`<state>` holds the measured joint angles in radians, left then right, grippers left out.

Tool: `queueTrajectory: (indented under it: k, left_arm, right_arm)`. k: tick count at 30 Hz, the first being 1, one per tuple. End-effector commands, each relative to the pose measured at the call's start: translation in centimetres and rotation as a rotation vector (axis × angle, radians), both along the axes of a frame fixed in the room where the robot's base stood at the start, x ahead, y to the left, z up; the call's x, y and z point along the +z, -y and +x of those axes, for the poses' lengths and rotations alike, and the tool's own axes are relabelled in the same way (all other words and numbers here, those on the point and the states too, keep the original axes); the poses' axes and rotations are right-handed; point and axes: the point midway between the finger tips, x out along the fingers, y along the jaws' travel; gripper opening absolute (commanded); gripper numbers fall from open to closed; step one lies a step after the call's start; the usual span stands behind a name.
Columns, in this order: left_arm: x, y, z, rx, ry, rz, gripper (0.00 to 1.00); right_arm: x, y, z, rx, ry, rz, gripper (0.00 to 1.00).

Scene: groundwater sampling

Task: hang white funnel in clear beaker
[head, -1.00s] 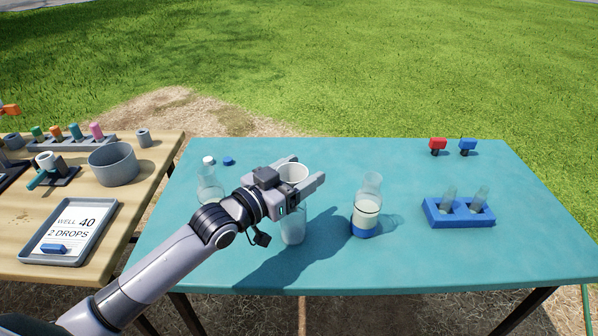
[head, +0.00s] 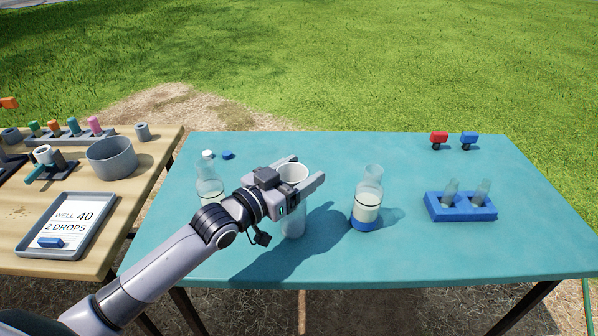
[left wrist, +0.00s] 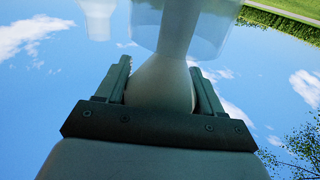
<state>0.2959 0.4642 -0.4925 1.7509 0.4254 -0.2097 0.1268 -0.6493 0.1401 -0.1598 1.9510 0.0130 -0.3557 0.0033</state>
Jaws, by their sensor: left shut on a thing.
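The white funnel (head: 294,171) is upright between the jaws of my left gripper (head: 305,169), wide mouth up. My left gripper is shut on it. The clear beaker (head: 293,228) stands on the teal table directly below, partly hidden by the gripper. In the left wrist view the funnel's cone (left wrist: 160,85) sits between the fingers and its stem reaches into the outline of the clear beaker (left wrist: 220,35). I cannot tell whether the funnel touches the beaker rim. My right gripper is not in view.
A clear bottle (head: 209,185) stands left of the beaker, a banded bottle (head: 367,205) right of it. A blue rack (head: 460,208) with two tilted vials is further right. A wooden table (head: 30,210) with a tray (head: 68,228) and grey pot (head: 112,158) is at left.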

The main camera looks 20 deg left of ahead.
Motion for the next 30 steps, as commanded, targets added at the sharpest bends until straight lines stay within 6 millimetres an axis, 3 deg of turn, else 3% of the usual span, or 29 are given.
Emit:
queueTrajectory:
  k: [30]
  left_arm:
    - [-2.2, 0.0, 0.0, 0.000, -0.001, 0.000, 0.38]
  right_arm:
    - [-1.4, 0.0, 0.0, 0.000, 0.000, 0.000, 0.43]
